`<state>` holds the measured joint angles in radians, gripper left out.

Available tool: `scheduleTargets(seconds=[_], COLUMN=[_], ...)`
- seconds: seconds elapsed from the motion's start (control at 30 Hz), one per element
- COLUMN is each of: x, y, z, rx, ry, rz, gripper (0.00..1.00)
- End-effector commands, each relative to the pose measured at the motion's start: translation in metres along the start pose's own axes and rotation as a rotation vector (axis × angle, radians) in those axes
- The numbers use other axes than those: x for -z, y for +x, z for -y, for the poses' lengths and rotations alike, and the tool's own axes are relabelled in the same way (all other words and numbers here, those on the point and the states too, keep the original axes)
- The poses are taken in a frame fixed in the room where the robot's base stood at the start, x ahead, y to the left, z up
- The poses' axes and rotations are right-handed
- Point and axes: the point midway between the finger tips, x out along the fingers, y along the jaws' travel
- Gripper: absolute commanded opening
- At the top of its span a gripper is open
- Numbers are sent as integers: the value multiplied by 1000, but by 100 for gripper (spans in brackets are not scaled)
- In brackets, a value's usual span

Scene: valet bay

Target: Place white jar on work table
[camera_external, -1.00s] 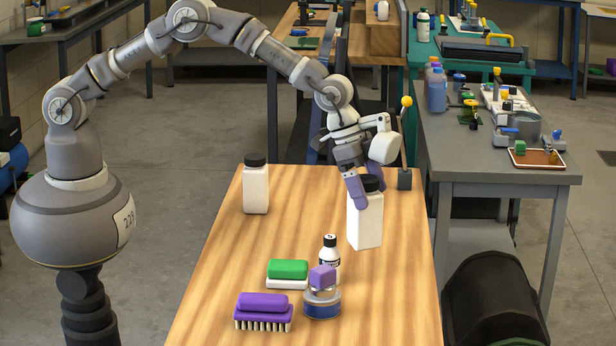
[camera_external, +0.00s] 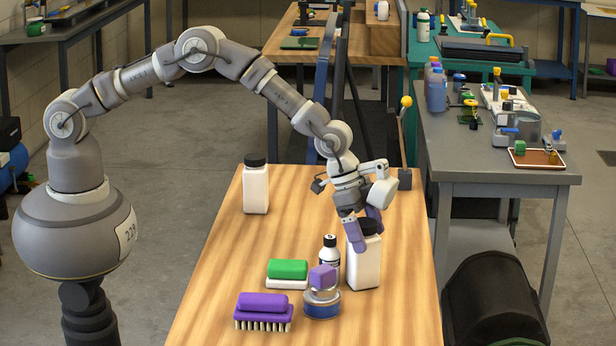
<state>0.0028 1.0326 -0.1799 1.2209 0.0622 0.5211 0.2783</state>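A white jar (camera_external: 364,265) with a black lid is upright over the right part of the wooden work table (camera_external: 300,195). My gripper (camera_external: 366,236) points down with its purple fingers on either side of the jar's top, shut on it. The lid is partly hidden by the fingers. The jar's base is at or very close to the table top; I cannot tell whether it touches. A second white jar (camera_external: 256,190) with a black lid stands apart at the table's back left.
A green-and-white block (camera_external: 287,272) and a purple brush (camera_external: 262,308) lie further left. The table's middle is clear.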

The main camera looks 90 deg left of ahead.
Motion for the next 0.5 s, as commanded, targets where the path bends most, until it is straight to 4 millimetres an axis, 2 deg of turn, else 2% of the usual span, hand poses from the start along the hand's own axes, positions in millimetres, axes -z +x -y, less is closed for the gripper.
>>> scheduleTargets(seconds=[0.33,0.5], x=[2,2], y=[-5,-36], z=[0,1], rx=[0,1], ry=[0,0], rz=[-1,-1], gripper=[100,100])
